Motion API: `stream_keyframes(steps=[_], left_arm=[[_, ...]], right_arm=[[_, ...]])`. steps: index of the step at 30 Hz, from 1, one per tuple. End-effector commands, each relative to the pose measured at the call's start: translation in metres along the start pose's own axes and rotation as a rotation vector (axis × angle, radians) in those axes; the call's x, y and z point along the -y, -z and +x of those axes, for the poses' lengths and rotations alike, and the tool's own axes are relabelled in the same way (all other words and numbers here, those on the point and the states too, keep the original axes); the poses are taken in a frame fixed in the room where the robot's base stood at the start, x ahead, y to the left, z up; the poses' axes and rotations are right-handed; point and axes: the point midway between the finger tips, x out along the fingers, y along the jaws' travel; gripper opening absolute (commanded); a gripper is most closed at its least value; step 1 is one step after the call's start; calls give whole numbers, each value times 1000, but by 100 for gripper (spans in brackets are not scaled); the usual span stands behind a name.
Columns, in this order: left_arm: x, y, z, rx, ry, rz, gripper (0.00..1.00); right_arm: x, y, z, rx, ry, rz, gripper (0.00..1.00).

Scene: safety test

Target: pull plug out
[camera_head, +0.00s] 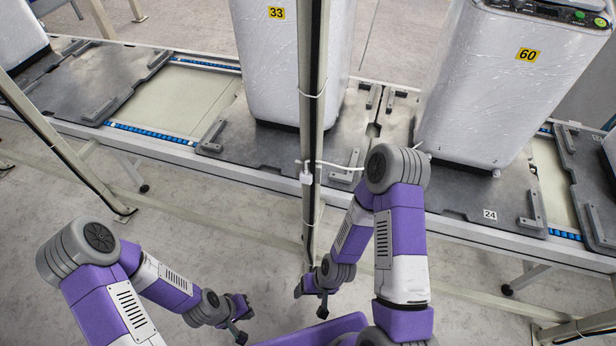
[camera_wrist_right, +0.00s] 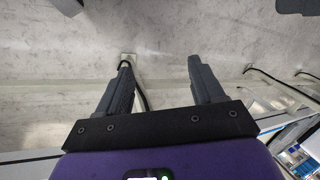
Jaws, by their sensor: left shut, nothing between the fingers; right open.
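A small white plug (camera_head: 307,177) sits at a socket on the upright pole (camera_head: 313,90), at about the height of the conveyor edge. A white cable (camera_head: 340,165) runs from it to the right and passes behind my right arm. My left gripper (camera_head: 243,325) is low at the bottom of the head view, left of the pole, shut and empty. My right gripper (camera_head: 311,303) is below the plug in the picture, near the pole. In the right wrist view its two fingers (camera_wrist_right: 159,66) are apart with nothing gripped. The plug cannot be made out clearly there.
White wrapped washing machines marked 33 (camera_head: 270,60) and 60 (camera_head: 490,90) stand on the conveyor's dark pallets (camera_head: 345,120). A slanted post (camera_head: 60,145) stands at left. Black cables (camera_wrist_right: 140,95) show in the right wrist view. Grey floor (camera_head: 170,215) lies open before the conveyor.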

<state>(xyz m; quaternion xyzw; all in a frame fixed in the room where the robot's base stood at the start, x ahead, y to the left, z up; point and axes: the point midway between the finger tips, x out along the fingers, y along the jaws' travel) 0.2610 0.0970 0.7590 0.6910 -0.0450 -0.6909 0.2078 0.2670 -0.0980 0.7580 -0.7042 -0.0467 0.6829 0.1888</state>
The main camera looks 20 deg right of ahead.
Motion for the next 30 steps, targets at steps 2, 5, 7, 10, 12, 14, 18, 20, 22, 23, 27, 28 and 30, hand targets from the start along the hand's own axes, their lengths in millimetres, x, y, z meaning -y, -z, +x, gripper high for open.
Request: stream_keyframes(steps=[2,5,7,10,12,14,18,20,22,23,27,28,30], left_arm=[[0,0,-1,0,0,0,0],[-1,0,-2,0,0,0,0],[-1,0,-3,0,0,0,0],[-2,0,-4,0,0,0,0],[-2,0,-5,0,0,0,0],[-2,0,-6,0,0,0,0],[-3,0,-8,0,0,1,0],[-3,0,-8,0,0,0,0],[-3,0,-9,0,0,0,0],[-4,0,-9,0,0,0,0],[-4,0,-9,0,0,0,0],[-4,0,-9,0,0,0,0],[-4,0,-10,0,0,1,0]], right_arm=[[3,11,2,-51,-44,-73,68],[5,34,1,-155,-150,-217,68],[6,56,-4,-247,-258,-344,68],[11,88,-22,-379,-446,-538,68],[18,109,-41,-468,-595,-670,68],[26,125,-61,-538,-733,-779,68],[55,149,-118,-677,-1078,-979,68],[68,152,-143,-720,-1217,-1033,68],[83,152,-169,-756,-1362,-1073,68],[88,152,-178,-766,-1416,-1085,68],[104,145,-209,-788,-1593,-1103,68],[107,144,-213,-791,-1615,-1104,68],[109,142,-218,-791,-1647,-1105,68]])
